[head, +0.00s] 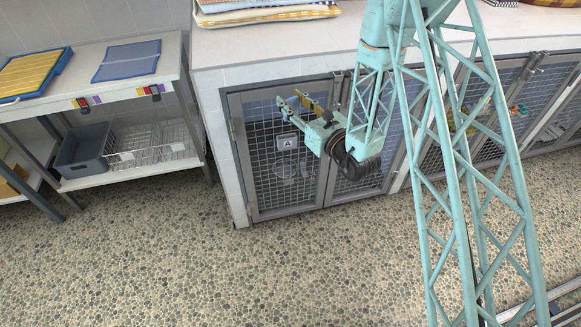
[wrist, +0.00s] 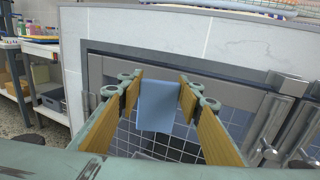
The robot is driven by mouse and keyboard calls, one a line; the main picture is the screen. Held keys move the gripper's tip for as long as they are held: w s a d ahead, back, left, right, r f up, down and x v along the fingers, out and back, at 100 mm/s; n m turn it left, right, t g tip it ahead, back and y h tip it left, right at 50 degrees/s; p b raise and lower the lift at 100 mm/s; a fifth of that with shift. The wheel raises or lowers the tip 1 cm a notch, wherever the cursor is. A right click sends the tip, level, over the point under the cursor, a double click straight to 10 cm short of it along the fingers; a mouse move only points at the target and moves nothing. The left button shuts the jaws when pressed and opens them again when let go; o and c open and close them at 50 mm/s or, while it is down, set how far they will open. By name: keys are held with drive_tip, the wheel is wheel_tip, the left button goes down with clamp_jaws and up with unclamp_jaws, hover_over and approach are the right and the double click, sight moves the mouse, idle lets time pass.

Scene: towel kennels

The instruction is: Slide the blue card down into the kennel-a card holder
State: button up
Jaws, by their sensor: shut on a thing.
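The blue card (wrist: 157,108) hangs between the fingertips of my gripper (wrist: 159,84) in the wrist view, its lower part in front of wire mesh. My gripper is shut on it. In the head view my gripper (head: 291,104) is at the upper part of the kennel-a door (head: 260,165), above the white plate marked A (head: 287,142). The card is too small to tell clearly there. I cannot make out the card holder's slot in either view, nor whether the card touches it.
The white counter (head: 240,48) with folded towels (head: 265,12) overhangs the kennel doors. A metal latch (wrist: 285,120) stands right of my gripper. A side table (head: 60,105) with a grey bin (head: 82,150) is at the left. The pebbled floor (head: 180,250) in front is clear.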

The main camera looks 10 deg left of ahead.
drive_tip(key=shift+d, duration=0.15)
drive_tip(key=shift+w+d+f, duration=0.2)
drive_tip(key=shift+d, duration=0.3)
drive_tip(key=s+d+f+g+y, duration=0.1)
drive_tip(key=d+f, duration=0.2)
drive_tip(key=d, duration=0.8)
drive_tip(key=s+d+f+n+g, duration=0.1)
drive_tip(key=s+d+f, duration=0.1)
drive_tip(key=d, duration=0.9)
drive_tip(key=s+d+f+n+y, duration=0.1)
drive_tip(key=s+d+f, duration=0.1)
drive_tip(key=d, duration=0.9)
drive_tip(key=shift+f+g+y, duration=0.3)
drive_tip(key=shift+f+g, duration=0.1)
drive_tip(key=shift+f, duration=0.5)
drive_tip(key=shift+s+a, duration=0.2)
drive_tip(key=shift+s, duration=0.05)
